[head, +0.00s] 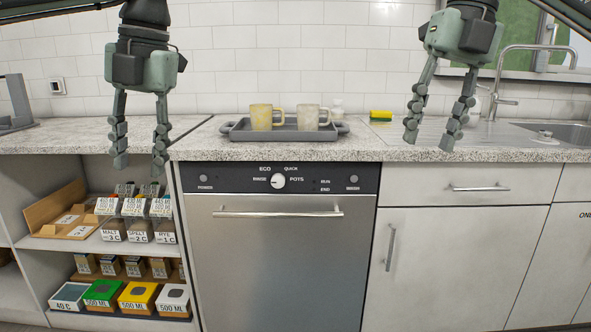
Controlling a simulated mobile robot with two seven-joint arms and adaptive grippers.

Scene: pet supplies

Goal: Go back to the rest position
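My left gripper (140,165) hangs pointing down at the upper left, in front of the counter edge. Its fingers are apart with nothing between them. My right gripper (430,143) hangs pointing down at the upper right, in front of the counter by the sink side. Its fingers are also spread and empty. Neither gripper appears to touch anything.
A grey tray (240,135) with a yellowish mug (261,118) and a paler mug (307,118) stands on the speckled counter (350,153). A yellow sponge (380,115) lies to its right. The dishwasher (278,260) is shut. Open shelves (95,243) hold several boxes and jars.

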